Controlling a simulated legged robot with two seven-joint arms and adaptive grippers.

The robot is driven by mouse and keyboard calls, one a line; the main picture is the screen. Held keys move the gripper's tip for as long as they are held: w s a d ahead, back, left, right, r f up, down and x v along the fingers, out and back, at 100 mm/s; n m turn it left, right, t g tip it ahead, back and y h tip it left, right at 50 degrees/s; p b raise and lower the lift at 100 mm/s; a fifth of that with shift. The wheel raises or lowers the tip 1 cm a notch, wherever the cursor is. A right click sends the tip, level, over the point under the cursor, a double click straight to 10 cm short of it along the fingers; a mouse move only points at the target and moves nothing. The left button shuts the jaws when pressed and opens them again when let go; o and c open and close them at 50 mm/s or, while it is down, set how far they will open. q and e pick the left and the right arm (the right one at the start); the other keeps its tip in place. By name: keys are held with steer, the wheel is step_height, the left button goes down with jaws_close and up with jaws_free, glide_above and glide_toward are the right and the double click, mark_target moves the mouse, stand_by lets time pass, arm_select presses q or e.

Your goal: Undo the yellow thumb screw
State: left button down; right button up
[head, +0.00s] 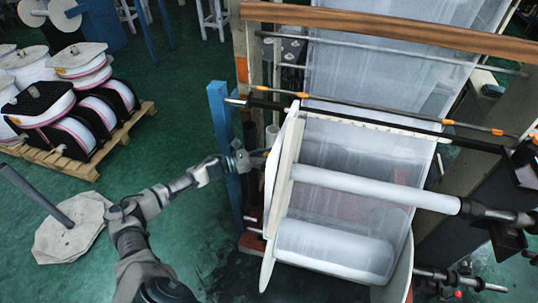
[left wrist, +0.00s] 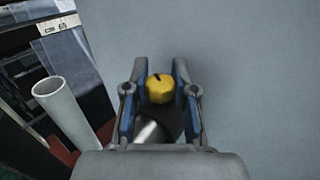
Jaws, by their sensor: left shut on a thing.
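The yellow thumb screw (left wrist: 160,88) shows in the left wrist view as a small yellow knob with a dark slot. It sits between the blue-padded fingers of my left gripper (left wrist: 160,98), which is shut on it. A grey metal cylinder lies just below the knob in that view, partly hidden by the gripper. In the head view my left gripper (head: 254,160) reaches the left side of the white roll flange (head: 283,170). The screw itself is hidden there. My right gripper is not in view.
A film roll (head: 335,250) and a white bar (head: 375,188) lie right of the flange. A blue post (head: 222,135) stands close behind my left arm. A pallet of spools (head: 75,150) is at the left.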

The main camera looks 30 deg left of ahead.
arm_select(q)
steer(key=shift+a+f, duration=0.1)
steer(key=shift+f, duration=0.05)
steer(key=c, duration=0.9)
jaws_free()
steer(key=shift+s, duration=0.1)
steer(key=shift+s+a, duration=0.1)
steer(key=shift+a, duration=0.1)
steer(key=shift+a, duration=0.1)
steer(key=shift+s+a, duration=0.1)
steer(key=shift+a, duration=0.05)
steer(key=v, duration=1.1)
steer(key=shift+s+a, duration=0.15)
steer(key=shift+a, duration=0.2)
steer(key=shift+d, duration=0.2)
